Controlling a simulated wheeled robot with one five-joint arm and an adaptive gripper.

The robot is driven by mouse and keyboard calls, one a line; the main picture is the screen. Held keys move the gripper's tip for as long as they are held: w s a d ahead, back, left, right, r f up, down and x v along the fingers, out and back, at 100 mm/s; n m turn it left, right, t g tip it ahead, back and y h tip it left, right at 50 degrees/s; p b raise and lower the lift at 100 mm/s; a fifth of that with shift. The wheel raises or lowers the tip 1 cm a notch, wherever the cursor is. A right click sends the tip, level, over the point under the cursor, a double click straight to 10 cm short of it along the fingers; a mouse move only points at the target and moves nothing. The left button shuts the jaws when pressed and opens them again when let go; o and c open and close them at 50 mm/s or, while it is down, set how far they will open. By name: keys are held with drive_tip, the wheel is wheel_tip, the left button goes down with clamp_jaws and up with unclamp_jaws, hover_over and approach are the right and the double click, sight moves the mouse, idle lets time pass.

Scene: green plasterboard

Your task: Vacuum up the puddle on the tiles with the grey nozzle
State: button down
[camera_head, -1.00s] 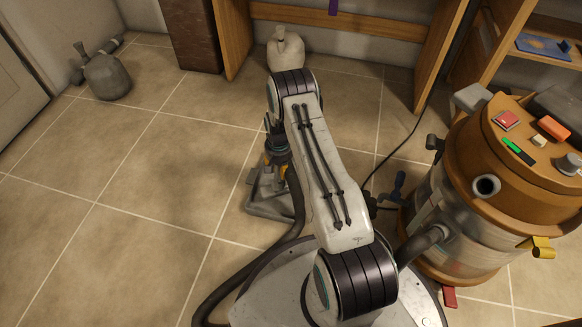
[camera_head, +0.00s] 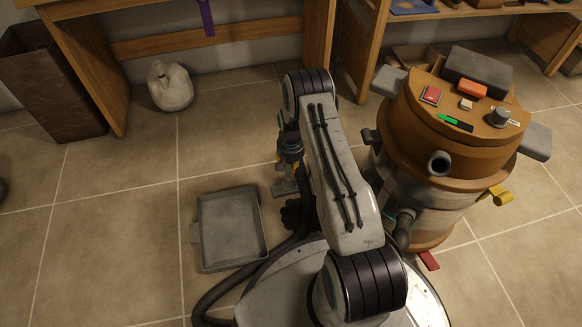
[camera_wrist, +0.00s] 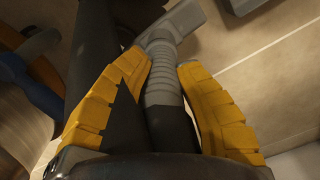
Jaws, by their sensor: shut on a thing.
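My gripper (camera_head: 290,153) is shut on the grey nozzle (camera_head: 284,188), which points down close above or on the tiles; the gap cannot be told. In the wrist view the yellow fingers of my gripper (camera_wrist: 162,70) sit on both sides of the nozzle's ribbed neck (camera_wrist: 160,82), with its flat grey head (camera_wrist: 186,20) beyond them. A dark hose runs back from it. The beige tiles (camera_head: 120,235) show no clear puddle; my arm hides part of the floor.
A grey tray (camera_head: 204,262) lies on the floor left of the nozzle. The brown vacuum drum (camera_head: 400,105) stands at right. A pale jug (camera_head: 170,86) and a dark bin (camera_head: 50,85) stand by the wooden bench (camera_head: 215,42). The tiles at left are clear.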

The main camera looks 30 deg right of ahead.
drive_tip(key=shift+d, duration=0.25)
drive_tip(key=shift+s+f, duration=0.1)
drive_tip(key=shift+f, duration=2)
drive_tip(key=shift+f+b, duration=0.9)
drive_tip(key=shift+f, duration=0.3)
drive_tip(key=s+a+p, duration=0.3)
drive_tip(key=s+p, duration=0.6)
drive_tip(key=s, duration=0.5)
drive_tip(key=shift+s, duration=0.25)
drive_tip(key=shift+s+f, duration=0.15)
